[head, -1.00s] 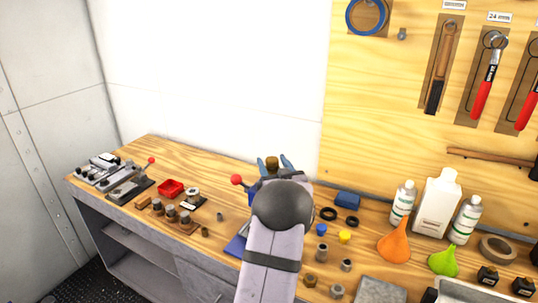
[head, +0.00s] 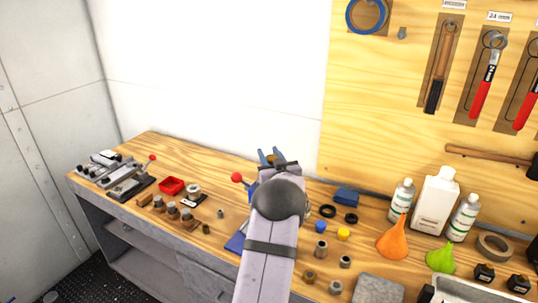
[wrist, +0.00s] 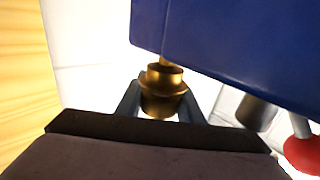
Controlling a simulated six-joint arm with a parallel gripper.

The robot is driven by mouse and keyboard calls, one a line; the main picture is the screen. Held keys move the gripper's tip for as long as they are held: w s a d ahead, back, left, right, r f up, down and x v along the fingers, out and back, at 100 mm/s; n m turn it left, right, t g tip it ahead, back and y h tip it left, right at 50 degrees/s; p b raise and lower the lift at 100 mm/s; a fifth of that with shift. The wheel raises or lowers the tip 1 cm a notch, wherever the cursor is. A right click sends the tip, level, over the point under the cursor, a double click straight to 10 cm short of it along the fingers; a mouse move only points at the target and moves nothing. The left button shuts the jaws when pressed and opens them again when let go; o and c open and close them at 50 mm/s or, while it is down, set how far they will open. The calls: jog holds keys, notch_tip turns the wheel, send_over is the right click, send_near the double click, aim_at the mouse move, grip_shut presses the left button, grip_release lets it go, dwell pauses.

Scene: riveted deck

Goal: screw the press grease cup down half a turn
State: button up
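The brass grease cup (wrist: 163,90) shows in the wrist view as a stepped round body under the blue press (wrist: 235,45). A narrow brass neck runs from it to the press. My gripper (wrist: 162,105) has a finger on each side of the cup, close against it, and appears shut on it. In the head view my gripper (head: 269,157) points up behind my arm, with a little of the brass cup showing between the blue-grey fingertips. My arm hides most of the press there; the red ball of its lever (head: 237,177) shows to the left.
Left of my arm are a red bin (head: 171,186), a wooden block with several fittings (head: 180,216) and small clamping tools. To the right stand an orange funnel (head: 393,240), a green funnel (head: 441,258) and white bottles (head: 435,205). The pegboard (head: 390,110) rises behind.

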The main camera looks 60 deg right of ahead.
jog(key=shift+g+b, duration=0.3)
jog(key=shift+b, duration=0.25)
jog(key=m+g+h+b, duration=0.1)
jog(key=b, duration=0.2)
jog(key=s+m+g+h+b, duration=0.1)
jog(key=m+g+b, duration=0.1)
jog(key=b, duration=0.1)
jog(key=m+g+h+b, duration=0.1)
jog(key=g+h+b, duration=0.1)
jog(key=b, duration=0.1)
jog(key=shift+s+d+r+m, duration=0.15)
jog(key=shift+d+m, duration=0.15)
jog(key=shift+d, duration=0.1)
jog(key=shift+g, duration=0.4)
jog(key=o, duration=1.1)
